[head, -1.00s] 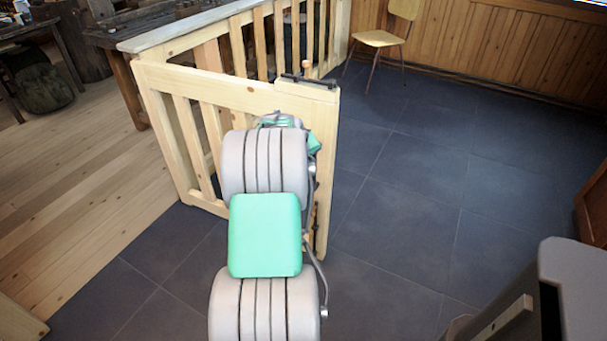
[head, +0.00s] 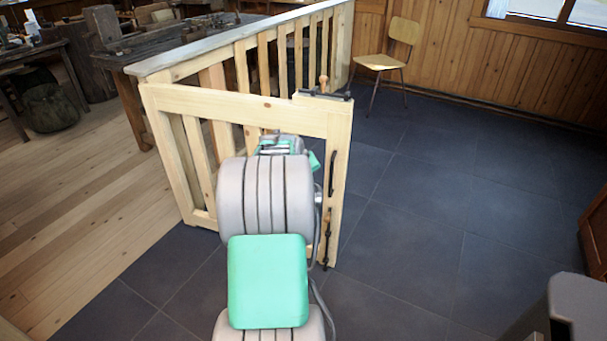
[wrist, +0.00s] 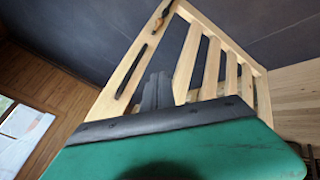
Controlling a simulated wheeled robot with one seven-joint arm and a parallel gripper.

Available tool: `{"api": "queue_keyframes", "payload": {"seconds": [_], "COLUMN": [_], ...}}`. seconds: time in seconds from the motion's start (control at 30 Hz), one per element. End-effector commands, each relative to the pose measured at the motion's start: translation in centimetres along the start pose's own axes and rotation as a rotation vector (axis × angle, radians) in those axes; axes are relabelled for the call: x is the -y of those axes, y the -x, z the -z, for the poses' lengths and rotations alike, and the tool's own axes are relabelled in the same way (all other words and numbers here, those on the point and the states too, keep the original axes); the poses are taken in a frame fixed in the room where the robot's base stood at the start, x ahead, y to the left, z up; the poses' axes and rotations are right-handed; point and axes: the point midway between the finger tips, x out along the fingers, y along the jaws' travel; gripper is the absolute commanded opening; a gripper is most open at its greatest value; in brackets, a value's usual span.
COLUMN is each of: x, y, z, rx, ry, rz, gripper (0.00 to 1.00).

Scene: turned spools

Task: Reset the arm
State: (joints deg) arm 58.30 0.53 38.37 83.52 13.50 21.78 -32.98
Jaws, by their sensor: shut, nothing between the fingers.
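My arm stretches forward from the bottom of the head view, with its far end in front of the wooden gate (head: 240,105). My gripper (wrist: 157,92) shows in the wrist view as two dark fingers close together, shut and empty, beyond a green and black housing. The fingers point toward the gate (wrist: 232,75), which looks tilted there; I cannot tell how far off it is. In the head view the fingers are hidden behind my arm.
The gate has a black handle (head: 332,173) and a latch (head: 325,95) on top. A slatted railing (head: 262,50) runs behind it. A chair (head: 382,62) stands by the panelled wall. A workbench (head: 160,60) is at back left. Dark tiled floor (head: 430,200) is open to the right.

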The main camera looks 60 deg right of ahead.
Motion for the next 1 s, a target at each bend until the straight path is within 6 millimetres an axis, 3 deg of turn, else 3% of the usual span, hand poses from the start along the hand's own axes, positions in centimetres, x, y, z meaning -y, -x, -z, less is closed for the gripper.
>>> {"api": "queue_keyframes", "payload": {"seconds": [0.03,0.2,0.43,0.57,0.67,0.7,0.77,0.87,1.0], "x": [-0.1,-0.1,0.1,2.9,8.1,10.5,14.2,19.8,26.0], "y": [1.6,5.0,6.4,9.6,15.0,17.7,21.8,28.7,38.6], "z": [0.0,-0.2,-0.2,1.7,3.6,4.1,4.2,3.1,-1.1], "rx": [-0.001,0.001,0.003,-0.019,-0.041,-0.049,-0.055,-0.056,-0.037], "ry": [0.0,0.001,0.002,0.026,0.068,0.089,0.125,0.192,0.308], "rz": [0.0,0.002,0.006,0.055,0.145,0.187,0.254,0.361,0.505], "gripper": [0.0,0.0,0.0,0.0,0.0,0.0,0.0,0.0,0.0]}}
